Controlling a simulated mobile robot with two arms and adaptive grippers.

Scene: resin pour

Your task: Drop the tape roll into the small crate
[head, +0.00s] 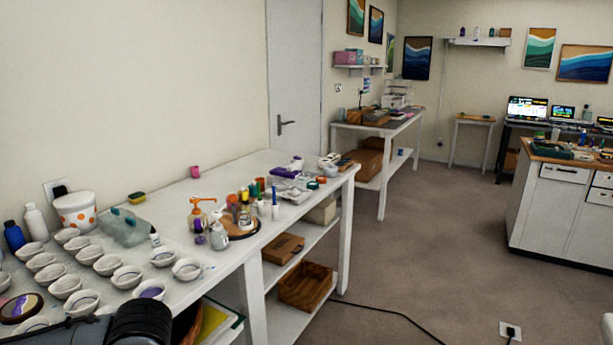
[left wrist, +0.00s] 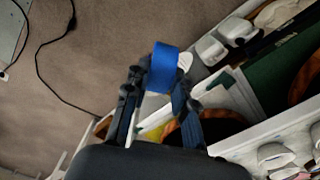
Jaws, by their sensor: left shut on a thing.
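A blue tape roll (left wrist: 163,66) is held between the fingertips of my left gripper (left wrist: 160,84) in the left wrist view, above the floor and next to the white table edge. The gripper is shut on it. In the head view a dark part of my arm (head: 140,322) shows at the bottom left; the fingers and roll are hidden there. A small wooden crate (head: 306,288) stands on the low shelf under the white table. I cannot tell for sure that it is the crate named. My right gripper is not in view.
The white table (head: 222,270) carries many white cups, bottles and a pump bottle (head: 202,212). A brown box (head: 283,248) sits on the shelf above the crate. A black cable (head: 395,312) lies on the floor.

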